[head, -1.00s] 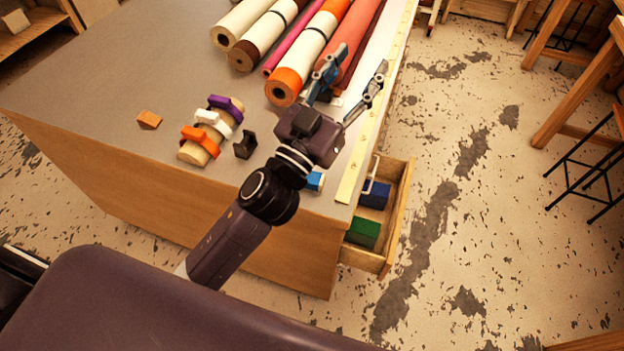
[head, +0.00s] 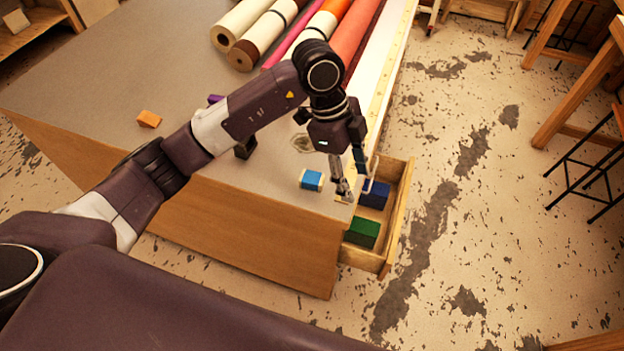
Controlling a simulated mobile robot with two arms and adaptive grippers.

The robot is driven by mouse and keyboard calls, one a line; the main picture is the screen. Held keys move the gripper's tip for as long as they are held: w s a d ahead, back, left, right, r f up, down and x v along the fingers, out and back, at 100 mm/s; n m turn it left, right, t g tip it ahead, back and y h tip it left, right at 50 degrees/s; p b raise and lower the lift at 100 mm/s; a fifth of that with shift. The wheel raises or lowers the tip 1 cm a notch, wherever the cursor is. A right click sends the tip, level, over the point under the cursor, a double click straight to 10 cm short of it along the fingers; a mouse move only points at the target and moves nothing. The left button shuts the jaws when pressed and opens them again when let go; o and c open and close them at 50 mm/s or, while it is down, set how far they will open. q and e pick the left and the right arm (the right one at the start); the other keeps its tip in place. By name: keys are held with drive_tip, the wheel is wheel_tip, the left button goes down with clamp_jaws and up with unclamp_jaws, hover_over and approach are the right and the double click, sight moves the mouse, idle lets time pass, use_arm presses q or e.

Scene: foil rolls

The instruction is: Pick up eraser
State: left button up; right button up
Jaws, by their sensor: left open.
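A small blue block with pale ends, which looks like the eraser (head: 312,180), lies on the grey tabletop near its front right corner. My left gripper (head: 354,187) points down over the table's right edge, just right of the eraser and apart from it. Its fingers are open, with nothing seen between them. My right gripper is not in view.
An open drawer (head: 398,218) below the gripper holds a blue box (head: 374,195) and a green box (head: 362,232). Several rolls, including a red one (head: 361,42), lie at the back. An orange wedge (head: 149,119) sits left. My arm hides most of the clamps.

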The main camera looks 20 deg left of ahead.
sight(314, 177)
use_arm(q)
drive_tip(key=a+y, duration=0.1)
drive_tip(key=a, duration=0.1)
drive_tip(key=w+a+n+y, duration=0.1)
drive_tip(key=a, duration=0.2)
drive_tip(key=w+a+n+y, duration=0.1)
drive_tip(key=a, duration=0.2)
drive_tip(key=shift+a+r+y, duration=0.25)
drive_tip(key=shift+r+y, duration=0.05)
drive_tip(key=shift+r, duration=0.05)
drive_tip(key=shift+a+f+n, duration=0.2)
drive_tip(key=shift+a+n, duration=0.05)
drive_tip(key=shift+n, duration=0.05)
drive_tip(key=shift+f+p, duration=0.55)
drive_tip(key=shift+f, duration=0.35)
drive_tip(key=f+p, duration=0.1)
drive_tip(key=f, duration=0.1)
drive_tip(key=f+p, duration=0.1)
drive_tip(key=f, duration=0.1)
drive_tip(key=shift+a+f+p, duration=0.2)
drive_tip(key=shift+f+p, duration=0.15)
drive_tip(key=shift+f, duration=0.05)
drive_tip(key=shift+w+f, duration=0.1)
drive_tip(key=shift+f, duration=0.25)
drive_tip(key=c, duration=1.3)
drive_tip(key=shift+o, duration=0.2)
drive_tip(key=shift+r, duration=0.15)
